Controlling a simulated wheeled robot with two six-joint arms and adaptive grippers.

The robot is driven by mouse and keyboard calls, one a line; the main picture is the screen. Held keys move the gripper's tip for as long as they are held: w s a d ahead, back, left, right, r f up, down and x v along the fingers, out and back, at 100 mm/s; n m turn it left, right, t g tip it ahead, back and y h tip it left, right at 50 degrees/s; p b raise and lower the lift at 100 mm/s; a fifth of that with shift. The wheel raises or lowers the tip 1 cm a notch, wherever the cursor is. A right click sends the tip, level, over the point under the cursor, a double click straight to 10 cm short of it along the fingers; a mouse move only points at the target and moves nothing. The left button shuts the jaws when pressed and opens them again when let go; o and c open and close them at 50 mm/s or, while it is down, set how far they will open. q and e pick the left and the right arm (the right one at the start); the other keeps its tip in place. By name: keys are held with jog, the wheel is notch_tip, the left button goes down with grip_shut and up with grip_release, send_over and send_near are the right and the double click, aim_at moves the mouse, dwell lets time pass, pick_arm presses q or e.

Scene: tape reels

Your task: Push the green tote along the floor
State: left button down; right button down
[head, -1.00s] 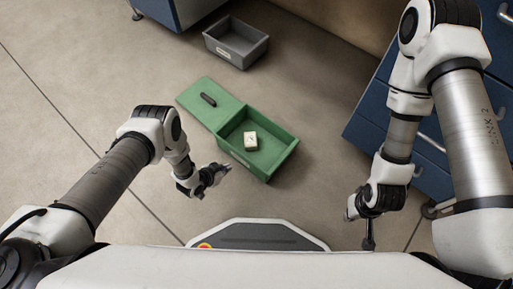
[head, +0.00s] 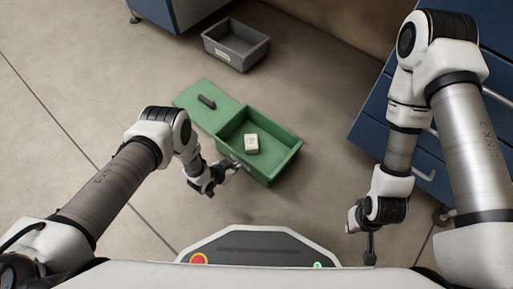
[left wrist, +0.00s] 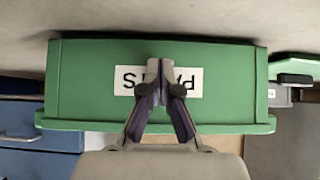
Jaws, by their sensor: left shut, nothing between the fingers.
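The green tote (head: 275,172) stands open on the floor in front of me, with a small white box (head: 251,143) inside.
A green lid (head: 190,98) with a dark handle (head: 206,102) lies at the tote's far left. A grey bin (head: 235,50) stands behind. Blue cabinets (head: 370,135) stand at the right and back left (head: 190,10). The floor at the left is clear.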

aim_at(257, 144)
pick_arm(q)
jog(key=w+d+b, duration=0.1)
jog(key=w, duration=0.1)
jog(key=w+d+b, duration=0.1)
jog(key=d, duration=0.1)
jog(key=shift+w+f+b, duration=0.2)
jog(key=shift+w+b, duration=0.2)
jog(key=shift+w+d, duration=0.2)
jog(key=shift+w, duration=0.05)
jog(key=shift+w+d+r, duration=0.1)
jog(key=shift+r, duration=0.05)
jog(key=shift+w+d+b, duration=0.2)
jog(key=shift+w+b, duration=0.05)
jog(key=shift+b, duration=0.25)
jog(key=w+d+b, duration=0.1)
jog(key=w+b, duration=0.1)
jog(key=w+d+b, duration=0.2)
jog(key=shift+w+d+f, duration=0.1)
jog(key=shift+d+f, duration=0.05)
jog(key=shift+f, duration=0.05)
jog(key=shift+w+d+r+b, duration=0.1)
jog(key=shift+w+d+b, duration=0.15)
jog(key=shift+b, duration=0.2)
jog(key=shift+w+r, duration=0.15)
